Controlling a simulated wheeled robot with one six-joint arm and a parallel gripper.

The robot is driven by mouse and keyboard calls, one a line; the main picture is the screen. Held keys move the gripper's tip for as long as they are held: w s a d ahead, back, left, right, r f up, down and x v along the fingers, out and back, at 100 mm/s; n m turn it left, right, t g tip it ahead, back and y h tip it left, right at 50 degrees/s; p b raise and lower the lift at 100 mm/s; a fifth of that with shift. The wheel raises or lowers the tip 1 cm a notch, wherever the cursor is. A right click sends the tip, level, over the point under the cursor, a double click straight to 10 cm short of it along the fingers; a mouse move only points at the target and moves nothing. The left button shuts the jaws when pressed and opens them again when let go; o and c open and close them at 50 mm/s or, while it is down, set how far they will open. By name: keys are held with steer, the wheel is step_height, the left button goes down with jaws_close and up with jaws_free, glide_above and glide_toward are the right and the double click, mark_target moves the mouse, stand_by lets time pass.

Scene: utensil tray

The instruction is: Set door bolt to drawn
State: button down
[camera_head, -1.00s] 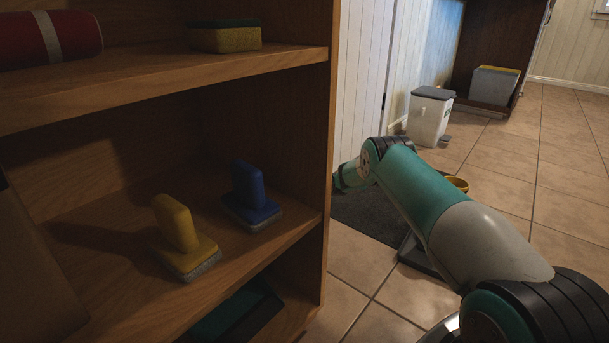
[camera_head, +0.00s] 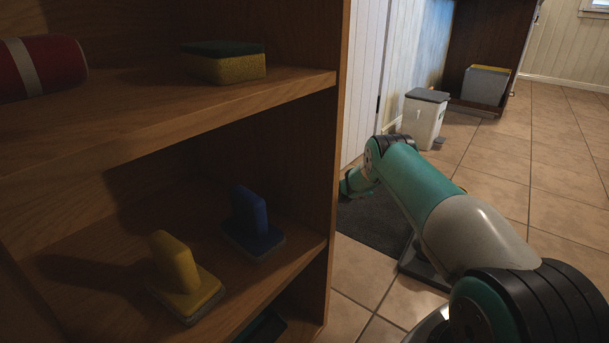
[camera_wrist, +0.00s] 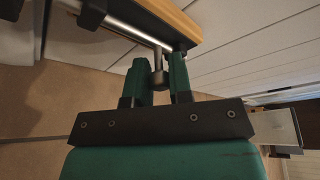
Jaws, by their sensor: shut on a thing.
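The door bolt shows in the wrist view as a bright metal rod (camera_wrist: 136,32) along a wooden strip (camera_wrist: 178,22), with a short grey handle (camera_wrist: 158,77) sticking out of it. My gripper (camera_wrist: 159,64) has its two green fingers on either side of this handle and is shut on it. The rod's left end runs in by dark mounts at the upper left. In the head view my arm reaches behind the shelf's right edge, so the bolt and fingertips are hidden there. The white panelled door (camera_head: 366,80) shows only in part.
A wooden shelf (camera_head: 290,95) fills the left, with a sponge (camera_head: 225,68), a red roll (camera_head: 40,68), a yellow scrubber (camera_head: 180,275) and a blue scrubber (camera_head: 250,225). A white bin (camera_head: 424,118) stands beyond my arm. The tiled floor at right is clear.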

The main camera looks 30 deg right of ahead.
steer(key=shift+w+a, duration=0.1)
steer(key=shift+a, duration=0.05)
steer(key=c, duration=1)
jaws_free()
steer(key=shift+c, duration=0.2)
steer(key=shift+d, duration=0.3)
steer(key=shift+s+d+r+p, duration=0.1)
steer(key=shift+s+r+p, duration=0.15)
steer(key=shift+s+p, duration=0.25)
steer(key=shift+p+v, duration=5.2)
steer(key=shift+v, duration=3.05)
steer(key=shift+f, duration=0.1)
